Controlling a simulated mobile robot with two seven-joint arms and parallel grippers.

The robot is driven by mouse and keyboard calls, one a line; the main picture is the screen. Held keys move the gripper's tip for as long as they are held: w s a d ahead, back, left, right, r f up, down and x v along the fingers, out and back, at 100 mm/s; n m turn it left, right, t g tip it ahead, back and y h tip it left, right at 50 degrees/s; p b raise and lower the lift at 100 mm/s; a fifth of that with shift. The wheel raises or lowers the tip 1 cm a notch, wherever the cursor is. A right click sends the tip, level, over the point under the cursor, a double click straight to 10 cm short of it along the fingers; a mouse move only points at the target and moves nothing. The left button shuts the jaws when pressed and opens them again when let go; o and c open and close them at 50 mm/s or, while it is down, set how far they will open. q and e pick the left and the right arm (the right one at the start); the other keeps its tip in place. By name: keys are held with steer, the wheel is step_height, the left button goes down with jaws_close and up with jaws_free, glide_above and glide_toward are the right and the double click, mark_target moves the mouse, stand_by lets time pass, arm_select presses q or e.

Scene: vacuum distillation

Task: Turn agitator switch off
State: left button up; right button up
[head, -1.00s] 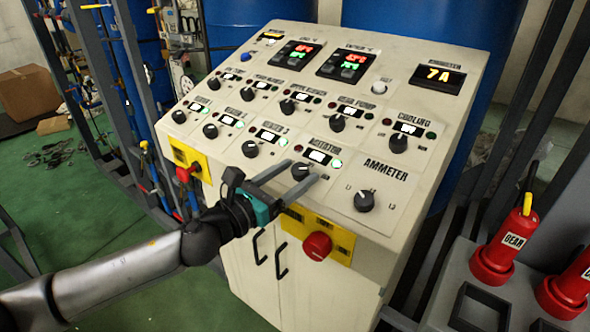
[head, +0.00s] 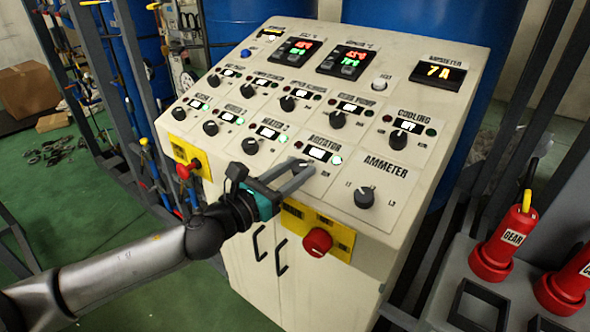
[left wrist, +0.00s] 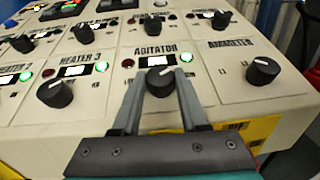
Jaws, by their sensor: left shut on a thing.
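The agitator switch (left wrist: 160,83) is a black round knob with a white pointer mark, under the label AGITATOR on the sloped panel. My left gripper (head: 303,170) is shut on this knob, with one finger on each side of it. The fingers also show around the knob in the left wrist view. In the head view the fingers partly hide the knob. Above it, the green lamp (left wrist: 186,58) is lit and the red lamp (left wrist: 128,63) is dim. My right gripper is not in view.
Beside it are the HEATER 3 knob (left wrist: 54,92) and the AMMETER knob (left wrist: 263,70). A red stop button (head: 317,241) on a yellow plate sits below on the panel's front. More knobs and lit displays lie further up the panel.

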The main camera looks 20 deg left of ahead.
arm_select(q)
jaws_close()
steer(key=shift+d+r+n+t+y+p, duration=0.1)
steer(key=shift+n+t+y+p, duration=0.2)
steer(key=shift+n+y+p, duration=0.35)
steer(key=n+y+p, duration=0.1)
steer(key=y, duration=0.1)
steer(key=n+y+p, duration=0.1)
steer(key=n+p, duration=0.1)
steer(key=n+y+p, duration=0.1)
steer(key=n+y, duration=0.1)
steer(key=shift+d+r+t+y, duration=0.15)
steer(key=shift+d+t+y, duration=0.15)
steer(key=shift+t+y, duration=0.1)
steer(key=n+g+y+p, duration=0.1)
steer(key=n+y+p, duration=0.1)
steer(key=n+y, duration=0.2)
steer(key=shift+d+n+y+p, duration=0.15)
steer(key=shift+n+y+p, duration=0.1)
steer(key=shift+y+p, duration=0.1)
steer(key=shift+d+n+g+y+p, duration=0.1)
steer(key=shift+n+g+y+p, duration=0.65)
steer(key=shift+n+g+y, duration=0.9)
steer(key=shift+n+t+y, duration=0.25)
steer(key=shift+n+y, duration=0.1)
steer(key=shift+n, duration=0.1)
